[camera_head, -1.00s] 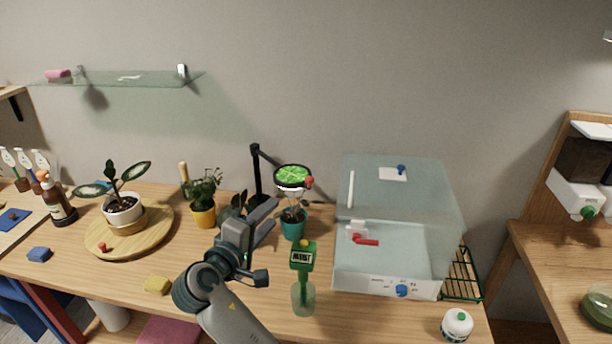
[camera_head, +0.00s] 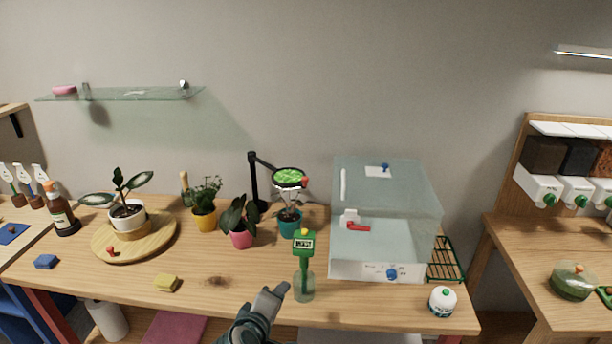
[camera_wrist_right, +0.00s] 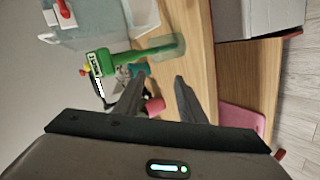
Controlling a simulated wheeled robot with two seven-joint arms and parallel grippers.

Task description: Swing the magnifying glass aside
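The magnifying glass (camera_head: 289,170) is a round, black-rimmed lens on a black stand (camera_head: 256,180) at the back of the table. A red knob (camera_head: 305,182) is on its right side. The lens hangs over the small plant in the teal pot (camera_head: 289,224), and bright green shows in it. My right gripper (camera_head: 278,294) is at the table's front edge, well in front of the lens and apart from it. In the right wrist view its two fingers (camera_wrist_right: 157,92) are spread with nothing held between them. My left gripper is out of view.
A green moisture meter (camera_head: 304,243) stands in a glass (camera_head: 304,287) close to my right gripper. A pink pot (camera_head: 241,238) stands left of the teal pot. A clear box (camera_head: 388,215) is to the right.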

